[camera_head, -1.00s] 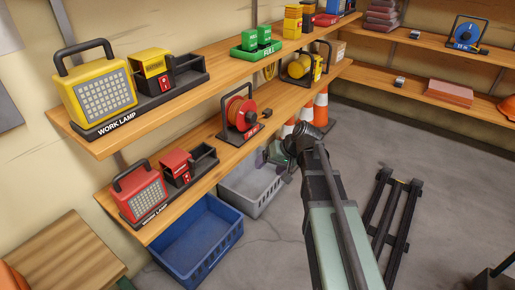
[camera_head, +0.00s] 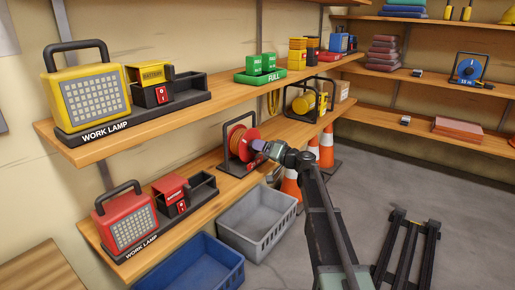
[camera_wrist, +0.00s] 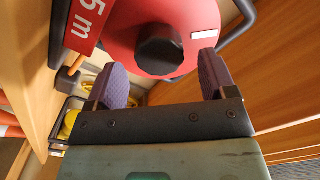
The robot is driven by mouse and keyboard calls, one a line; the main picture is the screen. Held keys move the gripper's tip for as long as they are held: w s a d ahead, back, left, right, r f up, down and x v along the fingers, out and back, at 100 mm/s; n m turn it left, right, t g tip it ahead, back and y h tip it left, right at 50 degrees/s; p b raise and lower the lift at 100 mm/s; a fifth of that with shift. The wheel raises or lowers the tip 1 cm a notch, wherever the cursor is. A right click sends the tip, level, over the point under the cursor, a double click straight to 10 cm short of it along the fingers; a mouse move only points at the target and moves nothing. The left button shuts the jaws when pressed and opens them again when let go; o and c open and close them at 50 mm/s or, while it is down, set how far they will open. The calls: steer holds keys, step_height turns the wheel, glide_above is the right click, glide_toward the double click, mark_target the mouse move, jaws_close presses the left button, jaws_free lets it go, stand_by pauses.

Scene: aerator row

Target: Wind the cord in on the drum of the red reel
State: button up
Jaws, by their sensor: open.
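A red plate reading "5 m" (camera_wrist: 88,20) is at the left. I cannot make out the cord's free end.
A yellow reel (camera_head: 303,103) in a black frame stands farther along the shelf. A red work lamp (camera_head: 127,218) and battery dock (camera_head: 203,190) are nearer. A grey crate (camera_head: 262,222), a blue crate (camera_head: 205,268) and orange cones (camera_head: 326,148) are below.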

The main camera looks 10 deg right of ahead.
mark_target(247, 144)
steer(key=x, duration=0.2)
steer(key=shift+w+a, duration=0.2)
steer(key=shift+w, duration=0.05)
steer(key=c, duration=0.9)
steer(key=shift+m, duration=0.4)
steer(key=m, duration=0.4)
steer(key=shift+f+m, duration=0.1)
steer(key=shift+m, duration=0.2)
steer(key=m, duration=0.4)
steer(key=shift+m, duration=0.3)
steer(key=o, duration=0.9)
